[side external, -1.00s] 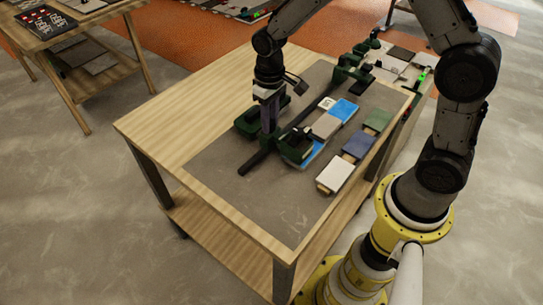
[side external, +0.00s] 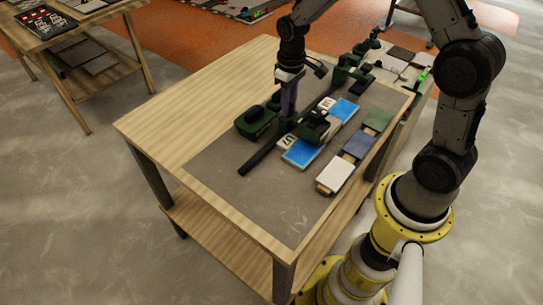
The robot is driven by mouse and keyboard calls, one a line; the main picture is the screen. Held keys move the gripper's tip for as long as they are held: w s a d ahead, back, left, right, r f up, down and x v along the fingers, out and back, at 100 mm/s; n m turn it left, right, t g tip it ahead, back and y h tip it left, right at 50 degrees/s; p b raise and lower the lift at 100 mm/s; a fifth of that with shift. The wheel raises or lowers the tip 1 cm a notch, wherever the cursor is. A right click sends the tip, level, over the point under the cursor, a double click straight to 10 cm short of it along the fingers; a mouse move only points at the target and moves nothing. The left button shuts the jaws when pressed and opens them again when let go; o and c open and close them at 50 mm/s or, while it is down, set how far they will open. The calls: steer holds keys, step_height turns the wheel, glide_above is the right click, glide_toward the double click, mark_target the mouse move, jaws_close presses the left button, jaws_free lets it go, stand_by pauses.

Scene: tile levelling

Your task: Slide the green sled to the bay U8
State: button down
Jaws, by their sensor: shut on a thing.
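My gripper (side external: 288,112) points down and is shut on the sled's rail-side part; the exact grip is hard to see. Bay U8 is the blue pad (side external: 343,110) with a small white label (side external: 327,103), up and to the right of the sled. A nearer blue pad (side external: 303,153) has a label (side external: 286,142) that seems to read U7.
Another green fixture (side external: 350,72) stands towards the rail's far end. White (side external: 335,178), blue-grey (side external: 360,145) and green (side external: 377,120) tiles line the right side. The near mat (side external: 255,195) is clear.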

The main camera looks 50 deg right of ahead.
steer(key=shift+d+r, duration=0.1)
steer(key=shift+d, duration=7.1)
steer(key=c, duration=0.7)
jaws_free()
steer(key=shift+r, duration=3.4)
